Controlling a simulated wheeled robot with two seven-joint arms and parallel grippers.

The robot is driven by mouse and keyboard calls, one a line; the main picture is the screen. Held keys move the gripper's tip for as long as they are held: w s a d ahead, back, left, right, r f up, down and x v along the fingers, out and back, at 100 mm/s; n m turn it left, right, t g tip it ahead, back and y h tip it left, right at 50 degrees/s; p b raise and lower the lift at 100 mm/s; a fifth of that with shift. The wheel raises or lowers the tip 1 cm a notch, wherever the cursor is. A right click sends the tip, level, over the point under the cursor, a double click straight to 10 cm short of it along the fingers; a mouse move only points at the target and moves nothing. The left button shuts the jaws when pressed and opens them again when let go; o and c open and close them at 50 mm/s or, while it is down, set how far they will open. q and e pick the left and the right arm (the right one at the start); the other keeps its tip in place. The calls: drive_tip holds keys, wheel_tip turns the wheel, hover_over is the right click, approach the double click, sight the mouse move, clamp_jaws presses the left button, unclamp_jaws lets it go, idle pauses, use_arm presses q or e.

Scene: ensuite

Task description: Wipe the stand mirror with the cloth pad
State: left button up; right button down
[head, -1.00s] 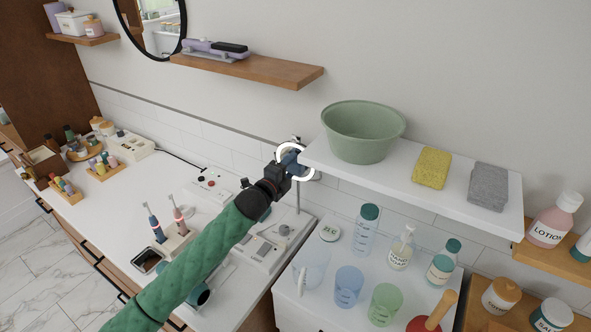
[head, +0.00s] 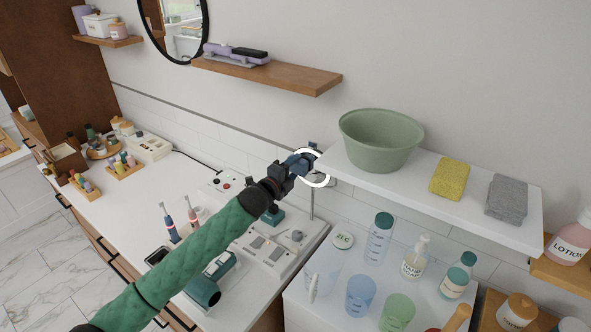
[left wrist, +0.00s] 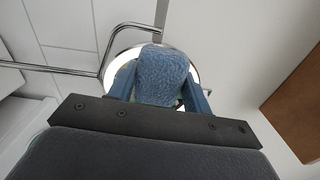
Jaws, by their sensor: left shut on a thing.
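The stand mirror is a small round mirror with a white rim (head: 324,181) on a thin upright post, at the back of the counter beside the white shelf's left end. My left gripper (head: 303,160) is in front of it and covers its left part. In the left wrist view the gripper is shut on the blue textured cloth pad (left wrist: 162,76), held between its blue fingers. The pad overlaps most of the mirror (left wrist: 124,62) there, with the white rim showing around it. I cannot tell whether pad and glass touch. My right gripper is not in view.
The white shelf (head: 420,180) with a green basin (head: 381,140), yellow sponge (head: 449,179) and grey cloth (head: 507,199) lies close to the right. Bottles and cups stand below it. A wooden shelf (head: 270,76) hangs above.

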use_arm(q)
drive_tip(key=shift+a, duration=0.1)
drive_tip(key=shift+s+a+f, duration=0.1)
drive_tip(key=shift+s+a, duration=0.25)
drive_tip(key=shift+s, duration=0.1)
drive_tip(key=shift+p+v, duration=0.65)
drive_tip(key=shift+v, duration=1.7)
drive_tip(key=v, duration=0.3)
drive_tip(key=shift+p, duration=0.3)
drive_tip(key=shift+s, duration=0.1)
